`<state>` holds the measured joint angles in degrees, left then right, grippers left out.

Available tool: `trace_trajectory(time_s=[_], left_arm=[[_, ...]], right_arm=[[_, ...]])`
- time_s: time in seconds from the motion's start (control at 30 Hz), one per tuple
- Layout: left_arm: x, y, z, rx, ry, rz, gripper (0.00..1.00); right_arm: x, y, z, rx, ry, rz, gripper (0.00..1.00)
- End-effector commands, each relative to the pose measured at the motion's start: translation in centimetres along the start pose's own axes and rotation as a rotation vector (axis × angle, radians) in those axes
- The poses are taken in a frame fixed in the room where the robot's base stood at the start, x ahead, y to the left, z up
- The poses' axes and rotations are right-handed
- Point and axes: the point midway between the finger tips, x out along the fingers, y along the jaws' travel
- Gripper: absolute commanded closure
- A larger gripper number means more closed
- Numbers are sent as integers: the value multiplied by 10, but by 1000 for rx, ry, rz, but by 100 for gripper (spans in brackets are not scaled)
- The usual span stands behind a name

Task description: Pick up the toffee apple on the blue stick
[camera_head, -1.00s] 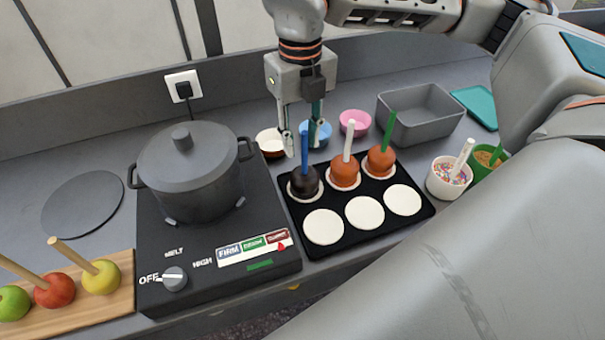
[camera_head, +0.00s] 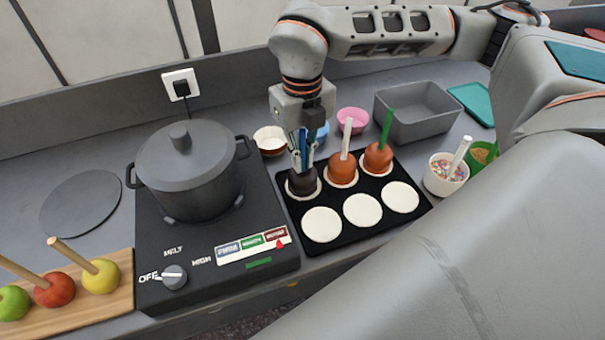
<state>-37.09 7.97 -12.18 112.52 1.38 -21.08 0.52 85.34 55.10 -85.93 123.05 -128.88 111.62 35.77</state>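The toffee apple on the blue stick (camera_head: 301,183) has a dark brown coating and sits on a white disc at the back left of the black tray (camera_head: 317,249). Its blue stick points up between the fingers of my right gripper (camera_head: 302,163). The gripper points down, with its fingertips just above the apple's top and on either side of the stick. I cannot tell whether the fingers touch the stick. My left gripper is not in view.
Toffee apples with a white stick (camera_head: 342,172) and a green stick (camera_head: 378,157) stand close by on the right. A pot (camera_head: 190,170) on the hotplate (camera_head: 215,280) is to the left. Small bowls, one pink (camera_head: 352,120), and a grey bin (camera_head: 417,112) are behind.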

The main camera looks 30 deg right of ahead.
Motion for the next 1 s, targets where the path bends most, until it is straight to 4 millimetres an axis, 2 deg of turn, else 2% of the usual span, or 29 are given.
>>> trace_trajectory(time_s=[0.27, 0.47, 0.67, 1.0], left_arm=[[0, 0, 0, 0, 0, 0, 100], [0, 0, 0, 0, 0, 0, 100], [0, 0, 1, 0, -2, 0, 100], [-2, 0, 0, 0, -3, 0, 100]], right_arm=[[-2, 0, 0, 0, -1, 0, 100], [-16, 0, 2, 0, -5, 1, 100], [-54, 0, 2, 1, -8, 1, 100], [-148, 1, 1, 1, -7, 2, 100]])
